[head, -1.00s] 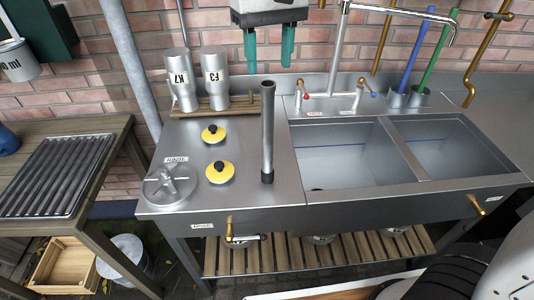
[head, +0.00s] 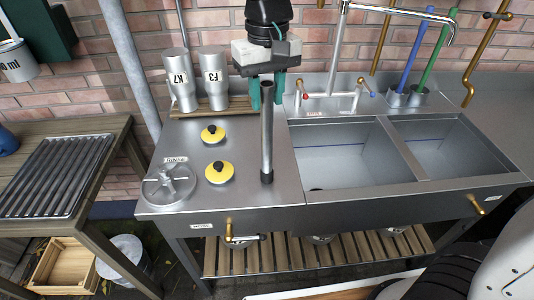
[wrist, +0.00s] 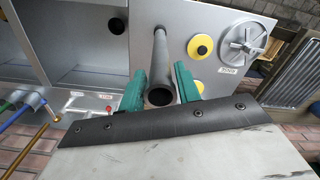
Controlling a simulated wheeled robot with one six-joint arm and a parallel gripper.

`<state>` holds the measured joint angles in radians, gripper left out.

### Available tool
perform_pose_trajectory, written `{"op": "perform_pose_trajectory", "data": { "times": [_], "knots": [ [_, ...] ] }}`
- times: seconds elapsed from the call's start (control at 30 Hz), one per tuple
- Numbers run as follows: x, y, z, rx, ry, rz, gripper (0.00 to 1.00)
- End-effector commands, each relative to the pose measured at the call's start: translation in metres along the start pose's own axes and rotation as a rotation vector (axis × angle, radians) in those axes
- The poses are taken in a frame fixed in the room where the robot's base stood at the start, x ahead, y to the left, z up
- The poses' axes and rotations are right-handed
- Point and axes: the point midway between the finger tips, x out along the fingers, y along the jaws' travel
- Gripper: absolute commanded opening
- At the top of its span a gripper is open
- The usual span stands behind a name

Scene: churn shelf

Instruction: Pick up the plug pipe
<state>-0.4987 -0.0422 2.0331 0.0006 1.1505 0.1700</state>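The plug pipe (head: 267,140) is a grey metal tube standing upright on the steel top, just left of the large sink basin. In the wrist view the pipe (wrist: 161,75) shows end-on, its open dark mouth toward the camera. My gripper (head: 268,94) has two green fingers, spread apart at the height of the pipe's top. In the wrist view the gripper (wrist: 160,92) has one finger on each side of the pipe's mouth, with a gap visible on both sides.
Two yellow discs with black knobs (head: 219,172) and a round handwheel (head: 170,186) lie left of the pipe. Metal churns K7 (head: 181,80) and F3 (head: 214,78) stand behind on a wooden rack. Small taps (head: 300,92) and a tall faucet (head: 340,50) rise behind the sinks.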

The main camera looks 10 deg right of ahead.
Motion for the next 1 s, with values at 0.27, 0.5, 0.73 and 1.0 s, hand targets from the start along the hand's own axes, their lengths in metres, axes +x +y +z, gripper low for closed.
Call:
{"op": "perform_pose_trajectory", "data": {
  "times": [0.27,0.5,0.73,1.0],
  "knots": [
    [-0.001,0.000,0.000,0.000,0.001,0.000,0.00],
    [-0.003,0.000,0.000,0.000,0.002,0.000,0.00],
    [-0.023,0.000,-0.001,0.000,0.003,0.000,0.00],
    [-0.040,-0.001,0.037,-0.002,0.003,0.000,0.00]
  ]
}}
